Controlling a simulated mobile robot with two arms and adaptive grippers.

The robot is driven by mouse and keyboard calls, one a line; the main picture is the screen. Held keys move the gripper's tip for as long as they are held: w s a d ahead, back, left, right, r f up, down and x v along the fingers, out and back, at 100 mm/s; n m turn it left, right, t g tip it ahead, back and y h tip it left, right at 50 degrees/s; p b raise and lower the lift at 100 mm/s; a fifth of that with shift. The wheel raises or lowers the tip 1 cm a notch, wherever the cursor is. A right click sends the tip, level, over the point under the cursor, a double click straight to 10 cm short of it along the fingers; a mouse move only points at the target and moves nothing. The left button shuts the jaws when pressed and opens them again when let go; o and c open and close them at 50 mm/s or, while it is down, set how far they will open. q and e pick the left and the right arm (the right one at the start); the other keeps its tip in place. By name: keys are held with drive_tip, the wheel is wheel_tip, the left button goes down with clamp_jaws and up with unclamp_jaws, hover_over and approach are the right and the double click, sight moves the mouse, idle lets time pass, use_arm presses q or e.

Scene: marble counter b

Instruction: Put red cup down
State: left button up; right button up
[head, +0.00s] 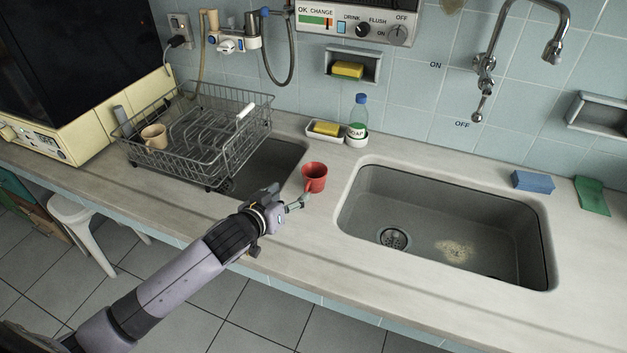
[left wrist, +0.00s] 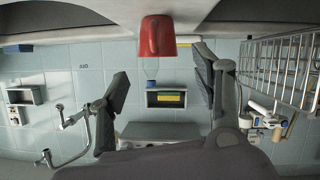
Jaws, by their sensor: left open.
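The red cup (head: 315,177) stands upright on the counter strip between the two sinks. In the left wrist view, which is upside down, the cup (left wrist: 157,36) is at the top centre with its base on the counter. My left gripper (head: 298,202) is just in front of the cup, at its lower left in the head view. In the left wrist view its two fingers (left wrist: 163,68) are spread apart, with the cup beyond their tips and nothing held. Whether a fingertip touches the cup is unclear. My right gripper is out of view.
A wire dish rack (head: 205,130) with a tan mug (head: 154,137) stands left, partly over the small sink (head: 265,165). A soap bottle (head: 358,118) and sponge dish (head: 325,131) are behind the cup. The large sink (head: 440,220) lies right. The front counter edge is clear.

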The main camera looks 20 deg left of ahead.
sight(307, 184)
use_arm(q)
drive_tip(key=x, duration=0.4)
drive_tip(key=shift+d+p+x, duration=0.15)
drive_tip(key=shift+p+x, duration=0.1)
drive_tip(key=shift+x, duration=1.1)
drive_tip(key=shift+d+p+x, duration=0.15)
drive_tip(key=shift+p+x, duration=0.1)
drive_tip(key=shift+x, duration=1.1)
drive_tip(key=shift+s, duration=0.1)
drive_tip(key=shift+c, duration=0.5)
clamp_jaws()
drive_tip(key=shift+r, duration=0.2)
